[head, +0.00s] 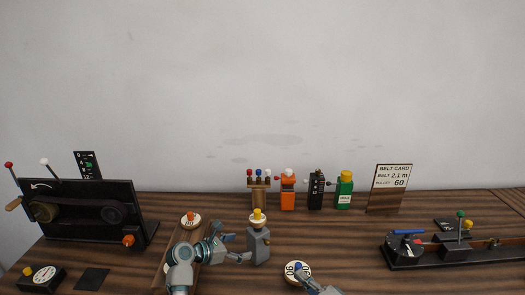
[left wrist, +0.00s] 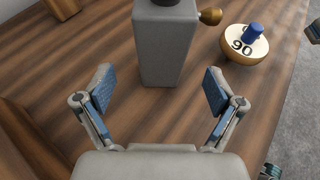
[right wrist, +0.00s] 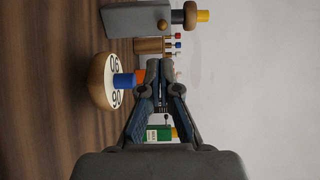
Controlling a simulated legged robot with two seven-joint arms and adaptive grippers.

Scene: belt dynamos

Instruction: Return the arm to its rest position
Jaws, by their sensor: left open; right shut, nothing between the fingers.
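My left gripper (head: 232,246) is over the table in the head view, just left of a grey block-shaped device (head: 259,245) with a yellow knob on top. In the left wrist view my left gripper (left wrist: 160,105) is open and empty, its blue pads apart, with the grey device (left wrist: 166,45) standing ahead of it. My right gripper (head: 308,277) is at the bottom of the head view beside a round pulley (head: 291,267) marked 90 with a blue peg. In the right wrist view my right gripper (right wrist: 172,68) is shut with nothing between its fingertips.
A pulley with an orange peg (head: 190,221) lies left. A black belt machine (head: 85,212) stands far left, a long black device (head: 455,251) right. Small coloured devices (head: 288,193) and a belt card (head: 389,187) line the back. The table between card and front edge is largely clear.

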